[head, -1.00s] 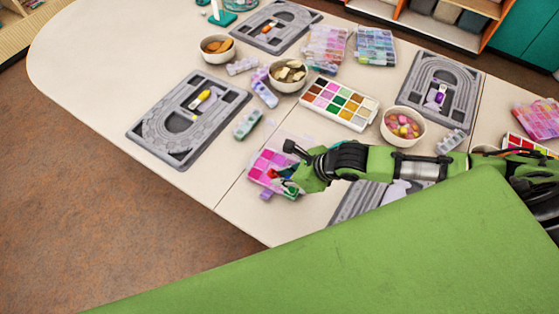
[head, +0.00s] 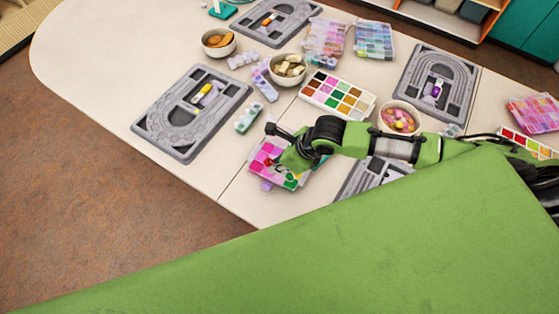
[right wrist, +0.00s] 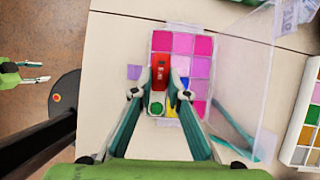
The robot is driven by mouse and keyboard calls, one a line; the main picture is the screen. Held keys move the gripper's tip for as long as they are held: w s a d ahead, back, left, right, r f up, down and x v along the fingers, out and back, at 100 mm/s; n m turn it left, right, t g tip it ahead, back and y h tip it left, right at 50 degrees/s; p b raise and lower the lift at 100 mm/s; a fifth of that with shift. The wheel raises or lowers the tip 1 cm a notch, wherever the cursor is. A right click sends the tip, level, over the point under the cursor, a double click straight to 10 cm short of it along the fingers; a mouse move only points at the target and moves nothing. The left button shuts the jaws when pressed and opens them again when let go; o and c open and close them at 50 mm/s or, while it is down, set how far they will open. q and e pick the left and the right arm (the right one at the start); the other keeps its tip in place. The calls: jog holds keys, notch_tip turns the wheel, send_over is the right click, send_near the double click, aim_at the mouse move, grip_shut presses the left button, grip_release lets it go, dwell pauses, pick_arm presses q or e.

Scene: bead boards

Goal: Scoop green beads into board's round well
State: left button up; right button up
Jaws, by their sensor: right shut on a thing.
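A clear bead box (head: 266,152) with pink, magenta and purple compartments lies near the table's front edge; it also shows in the right wrist view (right wrist: 196,67). A green compartment (right wrist: 157,108) is at its near end. My right gripper (right wrist: 160,88) is over the box, shut on a small red scoop-like tool (right wrist: 160,72). Whether the tool holds beads cannot be told. A grey board (head: 362,180) lies right of the box, partly hidden by my right arm; its well cannot be made out. My left gripper (right wrist: 30,72) shows at the left edge of the right wrist view, fingers apart and empty.
The box's clear lid (right wrist: 242,80) stands open on its right side. My green body covers the front.

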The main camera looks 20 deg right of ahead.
jog(key=shift+w+a+r+g+h+p, duration=0.2)
jog(key=shift+w+a+g+h+p, duration=0.1)
jog(key=shift+g+h+p, duration=0.15)
jog(key=shift+w+a+g+h+p, duration=0.35)
jog(key=shift+g+h+p, duration=0.1)
jog(key=shift+g, duration=0.2)
jog(key=shift+w+r+g+h+p, duration=0.1)
jog(key=shift+r+g+h+p, duration=0.35)
jog(key=shift+p, duration=0.2)
jog(key=shift+g+h, duration=0.25)
jog(key=shift+a, duration=0.1)
